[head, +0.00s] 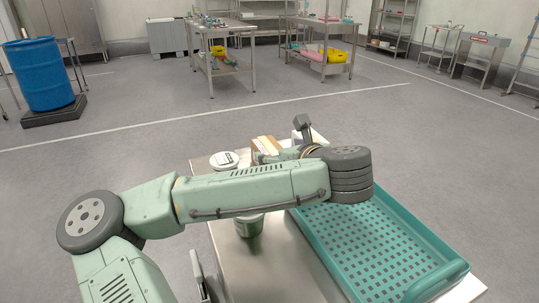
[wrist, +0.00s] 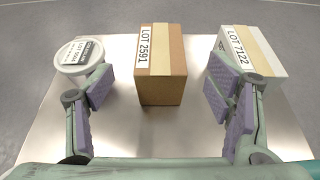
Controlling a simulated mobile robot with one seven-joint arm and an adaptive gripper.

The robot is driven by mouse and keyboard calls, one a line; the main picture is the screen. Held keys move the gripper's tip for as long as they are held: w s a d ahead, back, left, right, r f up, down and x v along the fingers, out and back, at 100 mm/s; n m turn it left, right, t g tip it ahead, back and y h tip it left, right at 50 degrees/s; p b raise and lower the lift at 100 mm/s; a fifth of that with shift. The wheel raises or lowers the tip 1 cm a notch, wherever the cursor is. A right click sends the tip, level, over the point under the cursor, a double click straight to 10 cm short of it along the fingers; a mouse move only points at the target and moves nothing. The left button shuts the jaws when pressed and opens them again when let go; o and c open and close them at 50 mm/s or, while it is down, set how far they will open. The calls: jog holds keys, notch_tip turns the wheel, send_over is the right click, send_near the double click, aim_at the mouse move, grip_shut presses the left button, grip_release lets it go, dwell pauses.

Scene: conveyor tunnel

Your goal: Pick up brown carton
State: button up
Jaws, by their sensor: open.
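The brown carton (wrist: 161,65) stands on the steel table in the wrist view, with a pale tape strip and a label reading LOT 2591. My gripper (wrist: 162,98) is open, with one finger to the left of the carton and the other to the right. The carton lies between and ahead of the fingers, and neither touches it visibly. In the head view the carton (head: 266,145) shows only in part behind my arm. The gripper itself is mostly hidden there.
A white carton (wrist: 250,52) labelled LOT 7122 stands close by my right finger. A white-lidded container (wrist: 82,54) is beside my left finger. In the head view, a teal perforated tray (head: 375,245) fills the table's right side, and a green can (head: 249,226) shows below my arm.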

aim_at(271, 149)
jog(key=p+x, duration=0.1)
jog(key=x, duration=0.7)
jog(key=shift+w, duration=0.2)
jog(key=shift+c, duration=0.5)
jog(key=c, duration=1.3)
